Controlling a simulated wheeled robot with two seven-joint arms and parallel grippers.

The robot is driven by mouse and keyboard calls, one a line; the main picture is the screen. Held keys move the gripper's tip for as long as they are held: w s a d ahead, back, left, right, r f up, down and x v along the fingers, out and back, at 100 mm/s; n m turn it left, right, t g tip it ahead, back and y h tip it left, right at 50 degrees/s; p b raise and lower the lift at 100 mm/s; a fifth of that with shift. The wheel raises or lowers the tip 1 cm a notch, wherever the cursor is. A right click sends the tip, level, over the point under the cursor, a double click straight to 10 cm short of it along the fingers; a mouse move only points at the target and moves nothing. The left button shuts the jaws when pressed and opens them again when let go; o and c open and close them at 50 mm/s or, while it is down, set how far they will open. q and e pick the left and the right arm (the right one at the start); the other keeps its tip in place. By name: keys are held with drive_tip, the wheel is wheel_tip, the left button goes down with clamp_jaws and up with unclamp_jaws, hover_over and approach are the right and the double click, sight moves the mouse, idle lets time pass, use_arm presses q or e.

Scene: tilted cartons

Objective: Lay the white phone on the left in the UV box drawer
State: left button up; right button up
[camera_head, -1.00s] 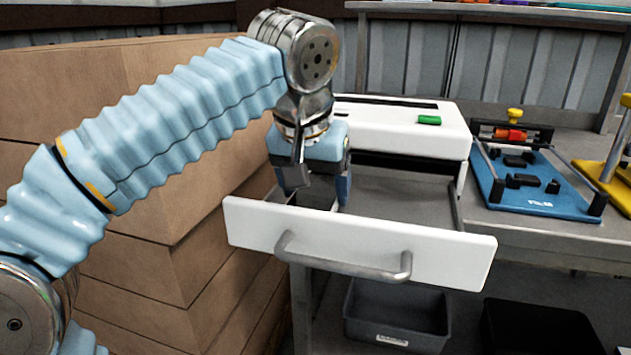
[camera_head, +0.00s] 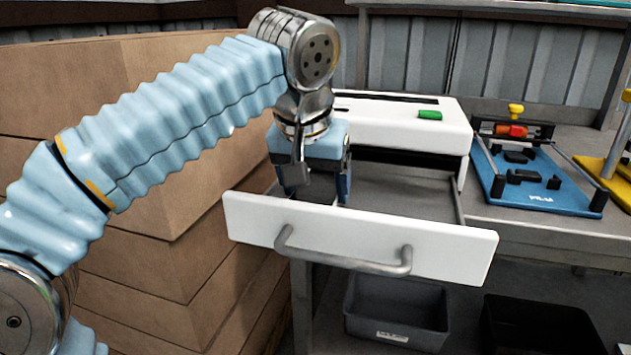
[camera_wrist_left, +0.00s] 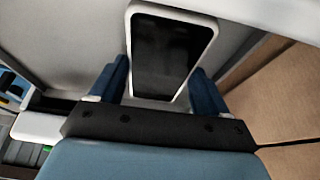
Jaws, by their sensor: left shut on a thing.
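The UV box (camera_head: 385,130) is white with a green button on top, and its drawer (camera_head: 360,235) is pulled open toward me. My left gripper (camera_head: 315,196) points down into the left part of the open drawer, behind the white front panel. In the left wrist view the white phone (camera_wrist_left: 165,55), with a dark screen, sits between the two blue fingers (camera_wrist_left: 160,84), which are shut on it. The head view hides the phone behind the gripper and drawer front. I cannot tell whether the phone touches the drawer floor. My right gripper is not in view.
Stacked brown cartons (camera_head: 190,240) stand close on the left, beside my arm. A blue fixture (camera_head: 535,180) and a yellow one (camera_head: 610,175) are on the bench at right. A grey bin (camera_head: 395,315) is below the drawer. The drawer's right part looks empty.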

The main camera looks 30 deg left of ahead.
use_arm(q)
drive_tip(key=o, duration=1.1)
drive_tip(key=shift+o, duration=0.2)
drive_tip(key=p+v, duration=0.3)
drive_tip(key=v, duration=1.1)
drive_tip(key=shift+p, duration=0.35)
drive_tip(key=shift+s+f, duration=0.1)
